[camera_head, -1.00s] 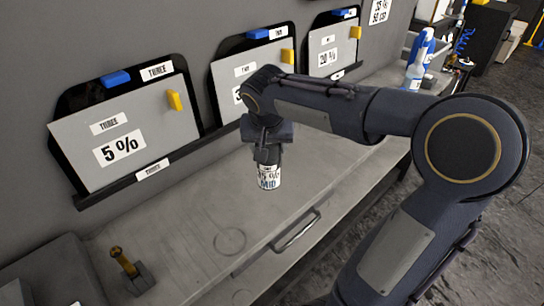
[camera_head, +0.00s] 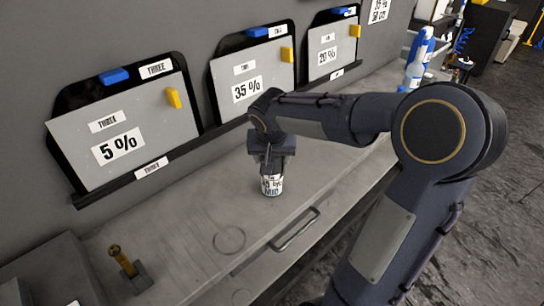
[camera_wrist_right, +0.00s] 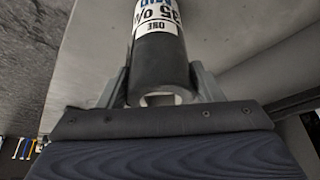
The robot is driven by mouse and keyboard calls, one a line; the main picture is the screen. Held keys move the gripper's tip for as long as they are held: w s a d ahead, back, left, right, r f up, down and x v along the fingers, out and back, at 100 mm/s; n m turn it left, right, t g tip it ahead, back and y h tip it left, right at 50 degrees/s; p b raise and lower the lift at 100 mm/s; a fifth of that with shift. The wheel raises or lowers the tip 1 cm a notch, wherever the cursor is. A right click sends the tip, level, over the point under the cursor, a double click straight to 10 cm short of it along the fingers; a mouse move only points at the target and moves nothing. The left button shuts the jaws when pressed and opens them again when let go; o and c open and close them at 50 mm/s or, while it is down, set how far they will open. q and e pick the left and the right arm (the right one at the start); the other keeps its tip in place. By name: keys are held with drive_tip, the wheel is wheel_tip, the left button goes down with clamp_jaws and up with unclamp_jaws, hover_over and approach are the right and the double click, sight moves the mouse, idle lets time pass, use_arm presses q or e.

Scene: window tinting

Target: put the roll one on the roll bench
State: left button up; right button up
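The roll one is a dark film roll with a white label reading "ONE" and "35 %" in the right wrist view (camera_wrist_right: 155,50). In the head view its labelled lower end (camera_head: 271,186) shows below my right gripper (camera_head: 271,165), close over the grey bench top. My right gripper's fingers (camera_wrist_right: 160,88) lie on both sides of the roll and are shut on it. The roll hangs upright, and I cannot tell whether its bottom touches the surface. The grey bench (camera_head: 190,255) has a faint ring mark left of the roll. My left gripper is not in view.
Panels marked 5 % (camera_head: 120,140), 35 % (camera_head: 252,80) and 20 % (camera_head: 328,50) lean on the wall behind. A small holder with a brass pin (camera_head: 127,268) stands front left. Blue and white bottles (camera_head: 416,65) stand back right. The bench middle is mostly clear.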

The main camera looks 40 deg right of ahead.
drive_tip(key=o, duration=0.3)
drive_tip(key=shift+r, duration=0.1)
drive_tip(key=v, duration=1.2)
drive_tip(key=s+a+f+n+y, duration=0.2)
drive_tip(key=s+a+f, duration=0.1)
drive_tip(key=s+a, duration=0.1)
drive_tip(key=s+a+f+n+t+y, duration=0.1)
drive_tip(key=s+a+f+n+y, duration=0.1)
drive_tip(key=s, duration=0.5)
drive_tip(key=s+a+f+n+t+y, duration=0.1)
drive_tip(key=s+a+f+n+y, duration=0.1)
drive_tip(key=s+a+f, duration=0.2)
drive_tip(key=shift+s+a+f+y+p, duration=0.2)
drive_tip(key=shift+s+a, duration=0.2)
drive_tip(key=shift+a, duration=0.4)
drive_tip(key=shift+s+a+f+y+p, duration=0.2)
drive_tip(key=shift+s+a, duration=0.15)
drive_tip(key=shift+a, duration=0.45)
drive_tip(key=shift+r+p, duration=0.3)
drive_tip(key=shift+c, duration=0.3)
